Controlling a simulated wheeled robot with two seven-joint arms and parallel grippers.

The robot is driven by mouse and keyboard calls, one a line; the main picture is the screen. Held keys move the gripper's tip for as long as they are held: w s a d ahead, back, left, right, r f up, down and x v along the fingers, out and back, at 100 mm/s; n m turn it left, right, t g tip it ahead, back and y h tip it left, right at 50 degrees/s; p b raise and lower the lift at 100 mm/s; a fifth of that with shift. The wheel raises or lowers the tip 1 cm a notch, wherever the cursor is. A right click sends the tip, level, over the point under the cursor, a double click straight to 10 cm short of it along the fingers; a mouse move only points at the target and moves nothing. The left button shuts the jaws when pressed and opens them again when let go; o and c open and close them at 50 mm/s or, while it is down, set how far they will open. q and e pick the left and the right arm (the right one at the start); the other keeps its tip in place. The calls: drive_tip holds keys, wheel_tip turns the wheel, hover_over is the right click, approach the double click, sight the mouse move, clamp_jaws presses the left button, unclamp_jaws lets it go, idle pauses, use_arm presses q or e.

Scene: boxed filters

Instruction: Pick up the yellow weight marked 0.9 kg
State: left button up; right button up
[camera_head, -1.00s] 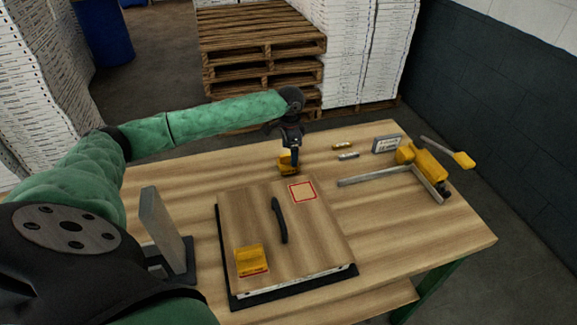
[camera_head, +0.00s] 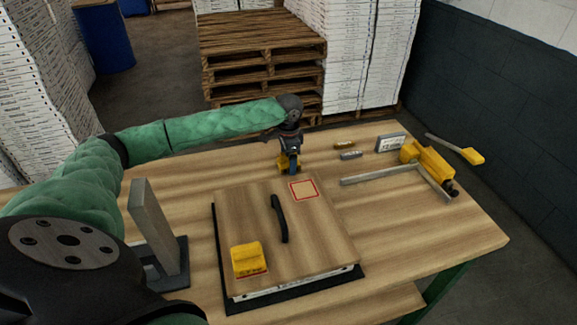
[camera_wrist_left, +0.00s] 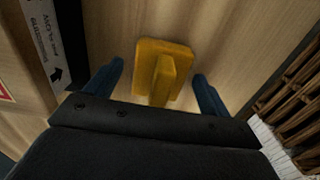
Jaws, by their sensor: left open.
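A yellow weight (camera_head: 283,163) with an upright grip stands on the table behind the wooden-topped box. It also shows in the left wrist view (camera_wrist_left: 165,75), where its grip rises between my fingers. A second yellow block (camera_head: 248,260) with a red lower edge sits on the box's wooden top. I cannot read a weight marking on either one. My left gripper (camera_head: 294,168) points down at the first weight. In the left wrist view my left gripper (camera_wrist_left: 158,85) is open, with a blue finger on each side of the weight and gaps between. My right gripper is not in view.
The wooden-topped box (camera_head: 318,240) has a black handle (camera_head: 279,218) and a red-outlined square (camera_head: 303,190). A grey upright plate (camera_head: 160,230) stands left of it. A yellow clamp tool (camera_head: 428,160), a small display (camera_head: 390,143) and small cylinders (camera_head: 350,155) lie right.

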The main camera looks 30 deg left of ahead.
use_arm(q)
drive_tip(key=c, duration=1.6)
drive_tip(key=shift+c, duration=0.8)
drive_tip(key=shift+r, duration=0.15)
